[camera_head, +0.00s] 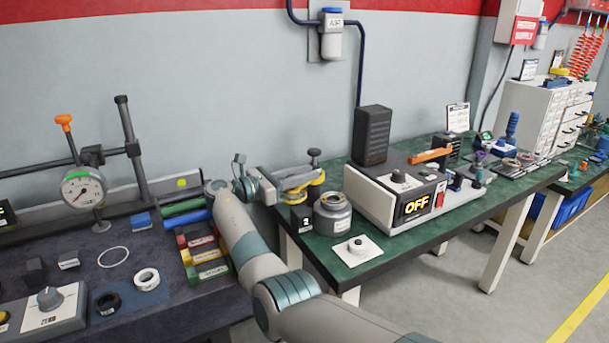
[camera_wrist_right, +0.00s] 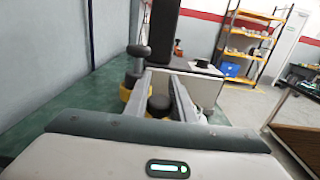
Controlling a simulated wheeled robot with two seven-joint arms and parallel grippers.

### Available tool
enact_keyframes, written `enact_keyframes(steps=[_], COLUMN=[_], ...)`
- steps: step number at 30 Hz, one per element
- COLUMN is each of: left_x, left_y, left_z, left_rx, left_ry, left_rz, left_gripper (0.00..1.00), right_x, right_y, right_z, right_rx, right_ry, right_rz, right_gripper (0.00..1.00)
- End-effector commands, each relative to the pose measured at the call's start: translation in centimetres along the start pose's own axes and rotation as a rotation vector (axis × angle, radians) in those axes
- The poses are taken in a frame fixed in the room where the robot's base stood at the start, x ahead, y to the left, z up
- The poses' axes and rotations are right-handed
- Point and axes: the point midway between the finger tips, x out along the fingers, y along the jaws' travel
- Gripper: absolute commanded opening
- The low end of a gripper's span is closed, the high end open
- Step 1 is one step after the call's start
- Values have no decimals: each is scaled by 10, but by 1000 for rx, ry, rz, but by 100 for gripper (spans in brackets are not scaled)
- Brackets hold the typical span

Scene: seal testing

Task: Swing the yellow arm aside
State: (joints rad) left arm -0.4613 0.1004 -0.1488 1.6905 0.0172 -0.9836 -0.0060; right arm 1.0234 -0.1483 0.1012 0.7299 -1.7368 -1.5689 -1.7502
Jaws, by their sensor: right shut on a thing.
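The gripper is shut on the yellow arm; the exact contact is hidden. My left gripper is out of view.
A grey box reading OFF (camera_head: 417,204), a black speaker-like block (camera_head: 371,135) and an orange lever (camera_head: 430,155) stand just right. A black block marked 2 (camera_head: 301,220) and a white plate with a knob (camera_head: 357,248) are in front. A dial gauge (camera_head: 83,190) stands left.

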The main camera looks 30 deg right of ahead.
Motion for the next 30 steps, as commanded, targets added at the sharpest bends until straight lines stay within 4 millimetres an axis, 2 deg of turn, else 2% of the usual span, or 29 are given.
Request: enact_keyframes(steps=[1, 2, 3, 4, 14, 19, 25, 30], left_x=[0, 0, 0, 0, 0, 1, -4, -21], left_y=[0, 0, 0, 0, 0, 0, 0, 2], left_z=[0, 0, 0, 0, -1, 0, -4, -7], left_rx=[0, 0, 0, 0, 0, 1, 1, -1], left_ry=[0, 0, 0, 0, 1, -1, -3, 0], left_rz=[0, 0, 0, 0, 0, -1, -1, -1], left_gripper=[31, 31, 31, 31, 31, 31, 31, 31], right_x=[0, 0, 0, 0, -1, -8, -33, -64], right_y=[1, 1, 1, 1, 0, 1, 1, 1], right_z=[0, 0, 0, 0, 0, 0, 0, -1], right_rx=[0, 0, 0, 0, 0, 0, 1, 0], right_ry=[1, 1, 1, 1, 0, 1, 0, 0], right_rz=[3, 3, 3, 3, 2, 2, 4, 6], right_gripper=[0, 28, 37, 42, 42, 42, 42, 42])
